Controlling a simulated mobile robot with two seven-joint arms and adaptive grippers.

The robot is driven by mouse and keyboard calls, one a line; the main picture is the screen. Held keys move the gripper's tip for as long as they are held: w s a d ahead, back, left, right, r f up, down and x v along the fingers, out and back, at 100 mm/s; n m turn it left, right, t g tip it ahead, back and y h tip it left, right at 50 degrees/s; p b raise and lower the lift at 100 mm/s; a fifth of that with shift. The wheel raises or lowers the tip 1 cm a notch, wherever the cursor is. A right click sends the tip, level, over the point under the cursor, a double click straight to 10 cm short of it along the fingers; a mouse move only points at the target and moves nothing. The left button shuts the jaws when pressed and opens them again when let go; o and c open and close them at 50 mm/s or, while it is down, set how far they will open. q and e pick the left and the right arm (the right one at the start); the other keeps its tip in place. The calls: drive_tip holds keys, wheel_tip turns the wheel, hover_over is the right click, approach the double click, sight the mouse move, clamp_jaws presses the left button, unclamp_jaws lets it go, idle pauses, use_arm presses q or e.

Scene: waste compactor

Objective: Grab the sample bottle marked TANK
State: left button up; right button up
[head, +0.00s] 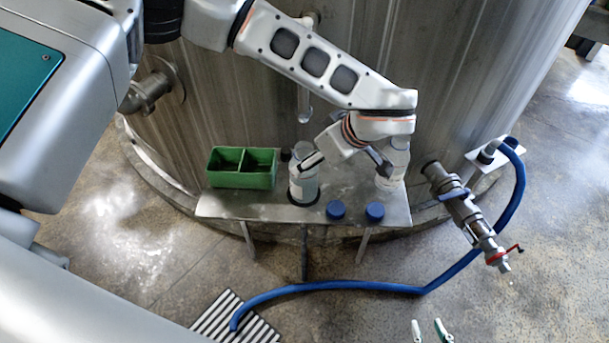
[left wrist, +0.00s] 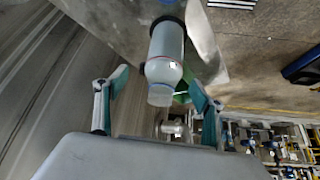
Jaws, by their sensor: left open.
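A clear sample bottle with a pale label (head: 303,188) stands in a dark ring on the metal shelf (head: 235,207). A second white bottle (head: 396,160) stands at the shelf's right, partly behind my arm. I cannot read either label. My left gripper (head: 346,161) is open above the shelf, between the two bottles in the head view. In the left wrist view a bottle (left wrist: 164,55) in a dark ring lies ahead of the open left fingers (left wrist: 155,95), with no visible grip on it. My right gripper (head: 429,331) shows only its two parted fingertips at the bottom edge.
A green two-part box (head: 242,180) sits on the shelf's left. Two blue caps, one left (head: 336,210) and one right (head: 375,211), lie at its front edge. The large metal tank (head: 215,110) stands behind. A valve (head: 465,213) and blue hose (head: 390,287) are at the right.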

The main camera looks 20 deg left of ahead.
use_arm(q)
drive_tip(key=x, duration=0.7)
drive_tip(key=shift+s+a+b, duration=0.25)
drive_tip(key=shift+s+b, duration=0.05)
drive_tip(key=shift+b, duration=0.05)
drive_tip(key=shift+f, duration=0.1)
drive_tip(key=c, duration=1.6)
drive_tip(key=shift+c, duration=1)
